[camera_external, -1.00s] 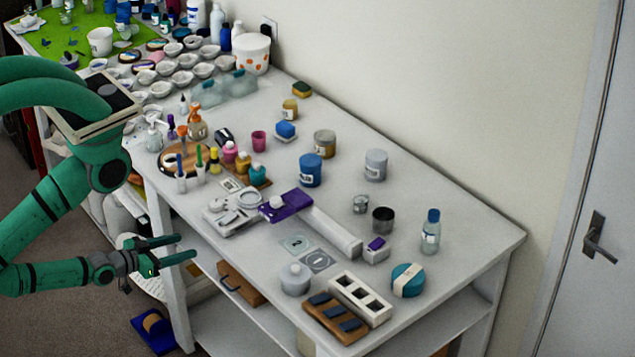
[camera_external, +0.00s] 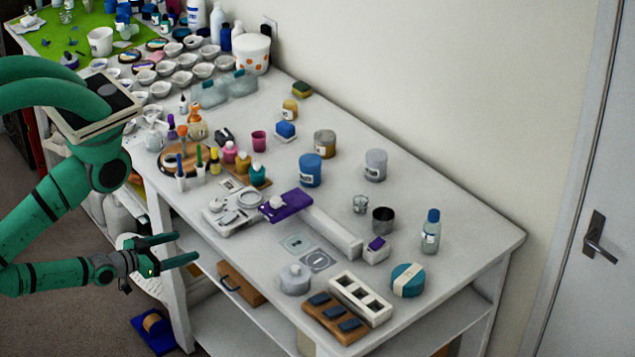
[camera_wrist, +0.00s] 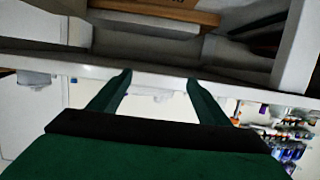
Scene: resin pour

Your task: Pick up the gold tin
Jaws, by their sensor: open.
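A gold tin (camera_external: 325,144) with a pale label stands upright on the white table, toward the back and near the wall, right of a blue sponge-like block. A smaller gold-yellow jar (camera_external: 290,110) stands farther back to its left. My gripper (camera_external: 187,247) is open and empty, off the table's front edge and below the tabletop, well away from the tin. In the wrist view its two fingers (camera_wrist: 162,82) are apart with nothing between them. The tin cannot be made out in the wrist view.
The white table (camera_external: 455,215) is crowded. A blue tin (camera_external: 311,170) and a grey tin (camera_external: 375,165) stand near the gold tin. Bottles on a round wooden board (camera_external: 172,165) and a scale (camera_external: 225,217) lie toward the front edge. The back right corner is mostly bare.

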